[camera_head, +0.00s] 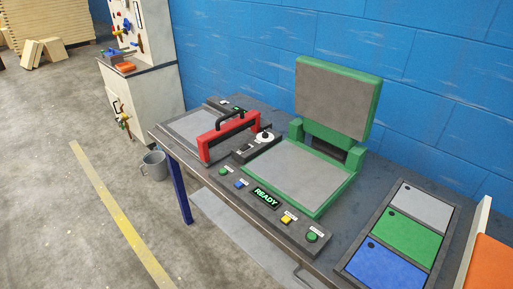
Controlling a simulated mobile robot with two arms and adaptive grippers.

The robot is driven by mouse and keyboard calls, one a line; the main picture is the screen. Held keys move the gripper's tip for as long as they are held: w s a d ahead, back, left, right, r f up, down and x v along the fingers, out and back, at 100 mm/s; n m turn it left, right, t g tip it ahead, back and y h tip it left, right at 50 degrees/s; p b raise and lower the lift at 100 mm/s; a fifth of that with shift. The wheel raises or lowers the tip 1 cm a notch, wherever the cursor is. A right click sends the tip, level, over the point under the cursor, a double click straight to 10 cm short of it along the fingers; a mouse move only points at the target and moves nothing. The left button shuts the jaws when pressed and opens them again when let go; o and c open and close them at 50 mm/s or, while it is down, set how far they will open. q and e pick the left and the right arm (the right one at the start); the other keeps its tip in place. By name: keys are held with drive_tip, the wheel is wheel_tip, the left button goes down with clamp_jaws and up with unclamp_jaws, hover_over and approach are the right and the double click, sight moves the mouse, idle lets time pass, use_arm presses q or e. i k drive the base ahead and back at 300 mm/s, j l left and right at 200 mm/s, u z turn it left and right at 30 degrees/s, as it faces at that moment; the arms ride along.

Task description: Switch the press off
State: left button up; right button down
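A green press (298,201) stands on the dark workbench with its lid (334,99) raised and its grey bed bare. A control strip along its front carries a lit display (266,197) reading READY. On the strip are a green button (223,171), a blue button (240,184), a yellow button (287,219) and another green button (312,237). Their labels are too small to read. A white rotary knob (264,137) on a dark panel is at the press's left. Neither of my grippers is in view.
A red frame with a black handle (230,134) stands left of the press, by a grey plate (190,127). A tray (352,268) with grey, green and blue sheets lies at the right. A bucket (154,165) is on the floor beside the bench. The blue wall is behind.

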sight(246, 146)
drive_tip(key=i+j+z, duration=0.15)
drive_tip(key=i+j, duration=0.25)
drive_tip(key=i, duration=0.25)
drive_tip(key=i+j+z, duration=0.1)
drive_tip(key=i+j, duration=0.4)
drive_tip(key=i, duration=0.15)
